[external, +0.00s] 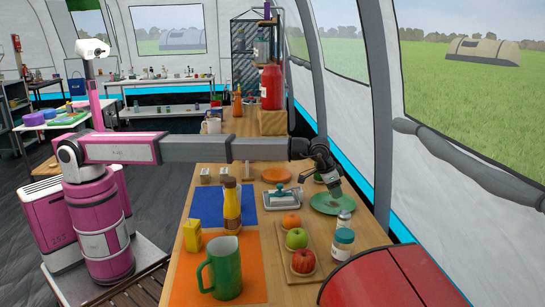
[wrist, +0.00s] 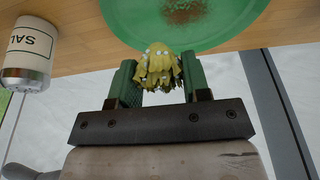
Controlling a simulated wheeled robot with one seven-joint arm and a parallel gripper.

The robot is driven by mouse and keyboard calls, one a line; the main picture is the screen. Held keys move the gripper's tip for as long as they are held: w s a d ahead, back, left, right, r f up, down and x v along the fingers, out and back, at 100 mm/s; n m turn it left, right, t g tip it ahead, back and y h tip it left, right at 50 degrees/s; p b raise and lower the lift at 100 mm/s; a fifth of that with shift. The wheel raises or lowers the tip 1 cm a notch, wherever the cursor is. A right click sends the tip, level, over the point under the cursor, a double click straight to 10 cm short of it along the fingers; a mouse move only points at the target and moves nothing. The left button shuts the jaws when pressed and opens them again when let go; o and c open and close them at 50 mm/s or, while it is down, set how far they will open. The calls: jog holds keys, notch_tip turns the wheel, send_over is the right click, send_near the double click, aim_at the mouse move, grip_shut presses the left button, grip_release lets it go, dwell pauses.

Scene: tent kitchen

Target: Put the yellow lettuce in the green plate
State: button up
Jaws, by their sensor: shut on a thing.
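The yellow lettuce (wrist: 159,70) is a small, ruffled yellow-green clump between the two green fingers of my gripper (wrist: 158,78) in the wrist view. The fingers are shut on it. The green plate (wrist: 215,38) lies just beyond the lettuce, with a reddish-brown patch on it; the lettuce overlaps its near edge in the picture. I cannot tell if the lettuce touches it. In the external view the green plate (external: 326,206) is on the wooden table's right side, and my gripper (external: 334,186) is right above it. The lettuce cannot be made out there.
A salt container (wrist: 28,50) stands close to the plate. A jar (external: 342,244), an orange (external: 291,221), apples on a board, a butter dish (external: 283,199) and an orange plate (external: 276,175) are near. The tent wall closes off the right side.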

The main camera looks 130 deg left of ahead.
aim_at(334, 210)
jog(key=shift+w+d+f, duration=0.25)
jog(key=shift+w+f, duration=0.1)
jog(key=shift+w, duration=0.1)
jog(key=shift+f, duration=1.95)
jog(key=shift+f, duration=0.15)
jog(key=o, duration=0.6)
jog(key=shift+o, duration=0.2)
jog(key=v, duration=1.2)
